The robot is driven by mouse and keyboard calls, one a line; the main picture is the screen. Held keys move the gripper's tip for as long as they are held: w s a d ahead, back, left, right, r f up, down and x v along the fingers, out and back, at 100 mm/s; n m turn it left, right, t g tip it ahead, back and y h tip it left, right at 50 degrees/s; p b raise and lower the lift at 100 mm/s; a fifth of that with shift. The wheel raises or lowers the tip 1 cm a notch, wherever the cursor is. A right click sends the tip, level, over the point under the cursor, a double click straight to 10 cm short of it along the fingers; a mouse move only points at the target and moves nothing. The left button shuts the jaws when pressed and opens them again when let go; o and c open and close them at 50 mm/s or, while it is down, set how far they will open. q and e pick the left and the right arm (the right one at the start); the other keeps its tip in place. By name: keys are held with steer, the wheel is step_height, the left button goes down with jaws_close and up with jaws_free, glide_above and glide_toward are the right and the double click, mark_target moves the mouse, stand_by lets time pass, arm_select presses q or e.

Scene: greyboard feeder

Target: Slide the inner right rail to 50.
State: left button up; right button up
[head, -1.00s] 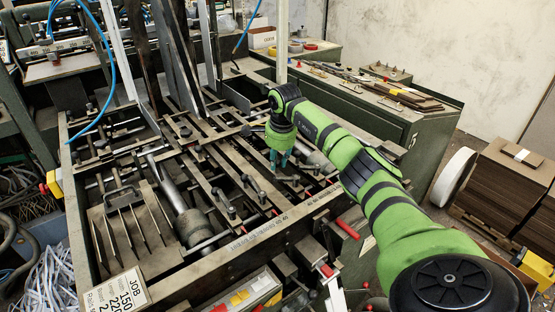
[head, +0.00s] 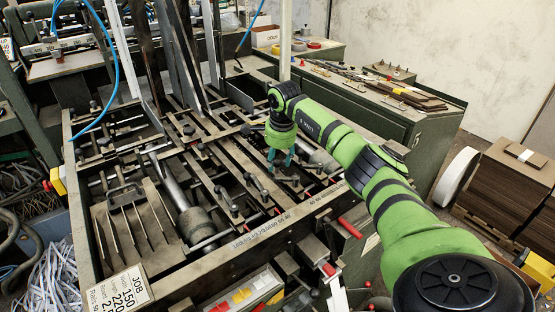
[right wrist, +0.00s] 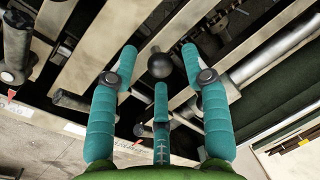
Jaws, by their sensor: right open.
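My right gripper (head: 280,160) is over the right part of the feeder, fingers pointing down. In the right wrist view its three teal fingers (right wrist: 160,62) are spread apart. A dark round knob (right wrist: 160,65) shows in the gap between them, with no clear contact. Flat steel rails (head: 228,158) run lengthwise across the feeder bed, several with dark clamp handles. I cannot tell for certain which is the inner right rail, as the gripper covers part of that area. A number scale (head: 262,232) runs along the front bar; its figures are too small to read surely. My left gripper is out of view.
A job card (head: 120,290) stands at the feeder's front left corner. Red-tipped levers (head: 349,228) stick out at the front right. Uprights (head: 212,45) rise behind the rails. A green cabinet (head: 425,135) with tools on top borders the right side.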

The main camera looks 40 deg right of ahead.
step_height(320, 180, up, 11)
steer(key=s, duration=0.2)
steer(key=shift+a+r, duration=0.15)
steer(key=shift+a, duration=0.15)
stand_by(0.3)
